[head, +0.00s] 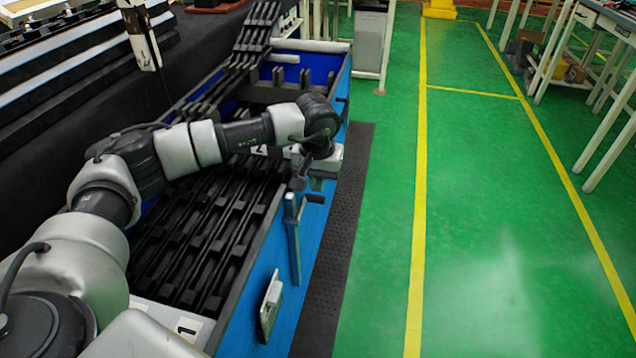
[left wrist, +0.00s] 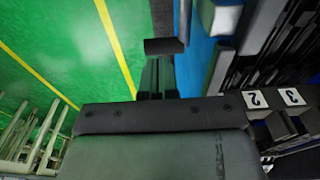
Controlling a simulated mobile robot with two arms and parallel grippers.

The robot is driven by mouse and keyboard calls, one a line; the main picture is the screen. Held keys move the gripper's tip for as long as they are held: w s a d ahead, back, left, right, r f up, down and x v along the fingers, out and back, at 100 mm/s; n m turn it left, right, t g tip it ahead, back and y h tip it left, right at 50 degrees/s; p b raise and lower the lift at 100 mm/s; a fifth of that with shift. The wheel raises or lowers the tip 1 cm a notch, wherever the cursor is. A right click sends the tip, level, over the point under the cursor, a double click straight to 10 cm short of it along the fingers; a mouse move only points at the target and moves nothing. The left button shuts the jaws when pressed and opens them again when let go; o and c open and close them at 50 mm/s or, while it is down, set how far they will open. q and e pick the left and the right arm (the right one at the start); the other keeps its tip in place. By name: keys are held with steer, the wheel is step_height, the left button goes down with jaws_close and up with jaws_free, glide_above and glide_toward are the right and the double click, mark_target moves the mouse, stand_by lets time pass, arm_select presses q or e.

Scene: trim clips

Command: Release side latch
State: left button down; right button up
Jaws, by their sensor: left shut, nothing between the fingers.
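The blue container (head: 263,262) has a vertical blue-grey latch bar (head: 293,245) on its right side wall. A small dark handle (head: 316,198) sticks out near the bar's top. My left arm reaches over the container, and my left gripper (head: 317,184) points down beside the wall's upper edge, just above the handle. Its fingers are shut and empty. In the left wrist view the narrow fingers (left wrist: 157,78) end close to a dark block (left wrist: 164,46), beside the blue wall (left wrist: 197,50). I cannot tell whether they touch it. My right gripper is out of view.
Rows of black trim clips (head: 200,235) fill the container. A grey-white piece (head: 270,305) is fixed lower on the wall. Number cards, such as the 3 card (left wrist: 292,96), sit near the clips. A dark mat (head: 340,245) and open green floor (head: 480,220) lie to the right.

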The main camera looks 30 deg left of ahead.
mark_target(317, 197)
arm_select(q)
step_height(317, 197, up, 10)
steer(key=shift+s+d+p, duration=0.15)
steer(key=shift+s+p, duration=0.2)
steer(key=shift+p, duration=0.1)
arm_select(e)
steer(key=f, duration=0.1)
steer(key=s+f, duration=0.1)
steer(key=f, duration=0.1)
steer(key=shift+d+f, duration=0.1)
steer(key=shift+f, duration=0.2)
